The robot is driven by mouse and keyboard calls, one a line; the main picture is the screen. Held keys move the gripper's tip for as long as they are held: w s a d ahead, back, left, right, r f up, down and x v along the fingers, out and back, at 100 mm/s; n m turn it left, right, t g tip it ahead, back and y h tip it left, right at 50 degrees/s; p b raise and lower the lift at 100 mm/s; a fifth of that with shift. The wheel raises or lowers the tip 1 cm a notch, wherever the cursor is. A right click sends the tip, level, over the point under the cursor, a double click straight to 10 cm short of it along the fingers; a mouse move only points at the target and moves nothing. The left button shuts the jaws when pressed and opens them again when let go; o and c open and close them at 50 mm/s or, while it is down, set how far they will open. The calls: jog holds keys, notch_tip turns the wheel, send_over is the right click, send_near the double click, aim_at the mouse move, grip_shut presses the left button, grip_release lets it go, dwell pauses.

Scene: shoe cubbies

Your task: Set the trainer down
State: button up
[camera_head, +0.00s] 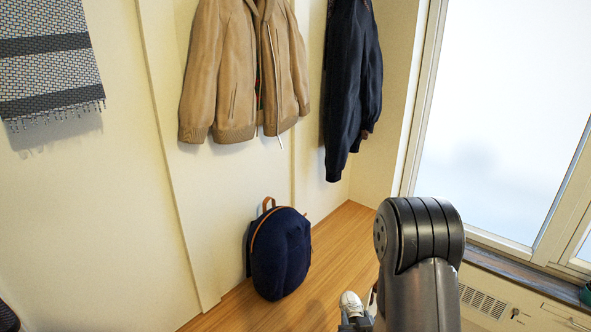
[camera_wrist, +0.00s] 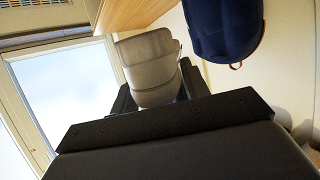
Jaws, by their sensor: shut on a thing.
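A white trainer (camera_head: 351,303) shows low in the head view, partly hidden behind my arm. In the wrist view the trainer (camera_wrist: 148,62) is pale grey-white and sits between the jaws of my gripper (camera_wrist: 155,95). The gripper is shut on it. In the head view my gripper (camera_head: 357,322) is mostly hidden by my arm and cut off by the bottom edge. The trainer appears in front of the wooden bench surface (camera_head: 335,245); I cannot tell whether it touches the wood.
A navy backpack (camera_head: 281,255) stands on the wood against the wall, left of the trainer. A tan jacket (camera_head: 235,75) and a dark jacket (camera_head: 350,80) hang above. A window (camera_head: 490,110) is at right. Bare wood lies between backpack and trainer.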

jog(key=r+p, duration=0.4)
jog(key=p, duration=0.1)
jog(key=s+r+p, duration=0.1)
jog(key=r+p, duration=0.1)
jog(key=p, duration=0.1)
jog(key=shift+r, duration=0.25)
jog(key=shift+f, duration=0.15)
